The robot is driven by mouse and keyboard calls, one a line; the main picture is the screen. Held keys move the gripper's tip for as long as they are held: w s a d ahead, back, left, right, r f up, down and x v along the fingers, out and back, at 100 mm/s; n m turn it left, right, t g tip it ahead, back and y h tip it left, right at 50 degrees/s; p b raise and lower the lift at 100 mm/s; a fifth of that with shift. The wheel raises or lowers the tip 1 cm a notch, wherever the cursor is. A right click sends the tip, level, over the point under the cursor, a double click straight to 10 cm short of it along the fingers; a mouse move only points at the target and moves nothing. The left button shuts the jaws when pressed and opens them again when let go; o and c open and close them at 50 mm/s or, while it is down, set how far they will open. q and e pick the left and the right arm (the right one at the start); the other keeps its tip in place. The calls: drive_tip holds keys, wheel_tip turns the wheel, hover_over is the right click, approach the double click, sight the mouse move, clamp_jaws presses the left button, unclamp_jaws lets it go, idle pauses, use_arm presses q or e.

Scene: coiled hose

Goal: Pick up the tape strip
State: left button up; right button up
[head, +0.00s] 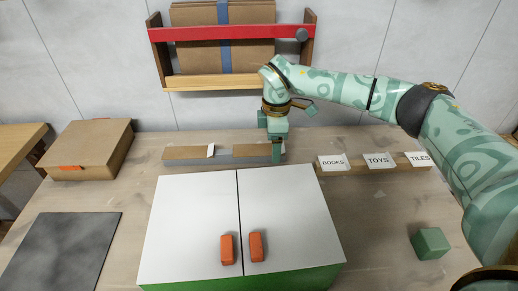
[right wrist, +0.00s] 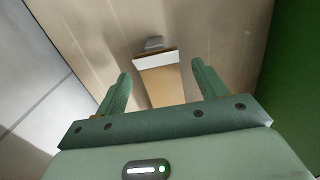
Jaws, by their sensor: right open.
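A low brown bar (head: 184,153) with a grey front lies at the back of the table, behind the white cabinet. A small white strip (head: 210,151), perhaps tape, stands on its left half. My right gripper (head: 277,152) points down at the bar's right end and hides part of it. In the right wrist view the brown bar (right wrist: 163,86) shows between the open fingers of my right gripper (right wrist: 162,78), which hold nothing. A white strip (right wrist: 156,57) crosses the bar's end, beyond the fingertips. I cannot tell which white piece is the tape strip. My left gripper is out of view.
A white cabinet (head: 190,225) with orange handles fills the front middle. Labels for books, toys and tiles sit on a rail (head: 388,165) at right. A cardboard box (head: 88,148), a dark mat (head: 62,250), a green cube (head: 430,243) and a red-fronted wall shelf (head: 222,34) surround it.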

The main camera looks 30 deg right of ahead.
drive_tip(key=c, duration=1.3)
